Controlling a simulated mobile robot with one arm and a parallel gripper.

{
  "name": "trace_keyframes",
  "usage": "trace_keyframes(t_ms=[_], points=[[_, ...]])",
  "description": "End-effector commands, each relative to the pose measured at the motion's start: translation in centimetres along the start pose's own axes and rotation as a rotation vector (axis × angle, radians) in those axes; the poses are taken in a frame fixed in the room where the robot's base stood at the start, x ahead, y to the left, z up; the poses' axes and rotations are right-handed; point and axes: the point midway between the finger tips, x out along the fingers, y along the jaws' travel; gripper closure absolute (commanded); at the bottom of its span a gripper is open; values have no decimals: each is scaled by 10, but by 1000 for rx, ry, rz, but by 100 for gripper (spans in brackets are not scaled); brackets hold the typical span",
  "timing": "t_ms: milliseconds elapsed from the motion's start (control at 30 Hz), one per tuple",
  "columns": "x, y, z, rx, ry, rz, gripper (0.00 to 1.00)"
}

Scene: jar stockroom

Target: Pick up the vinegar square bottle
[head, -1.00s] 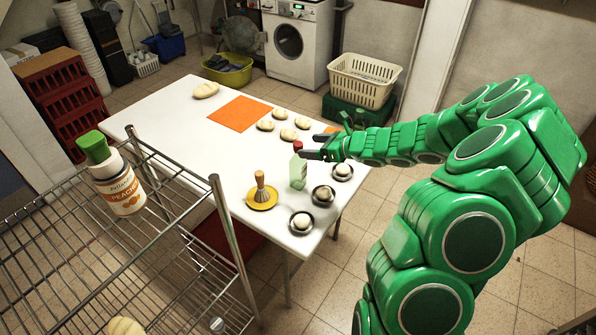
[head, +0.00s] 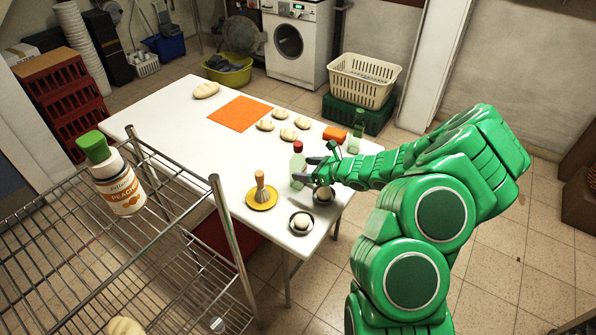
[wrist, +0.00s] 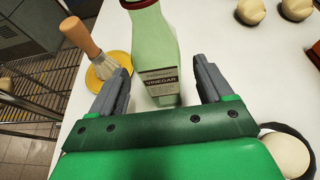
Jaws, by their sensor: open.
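The vinegar square bottle (wrist: 158,55) is pale green with a dark label reading VINEGAR. In the wrist view it stands upright on the white table, centred ahead of my gripper (wrist: 160,82), whose two grey fingers are open on either side of its line. The bottle's lower part sits at or just beyond the fingertips; whether they touch it I cannot tell. In the head view the bottle (head: 297,166) shows its red cap, and my gripper (head: 308,170) is low beside its right side.
A brush on a yellow dish (head: 262,197) stands left of the bottle. Small dark bowls with pale round pieces (head: 301,223) are close to my gripper. Another green bottle (head: 355,134) and an orange block (head: 334,133) stand behind. A wire shelf (head: 110,235) is at left.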

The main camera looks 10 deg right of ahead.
Motion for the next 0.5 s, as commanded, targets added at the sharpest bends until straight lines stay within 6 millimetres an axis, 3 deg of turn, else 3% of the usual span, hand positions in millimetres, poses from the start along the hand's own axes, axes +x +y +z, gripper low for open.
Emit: trace_keyframes(t_ms=[500], points=[[44,0,0,-1,1,0,20]])
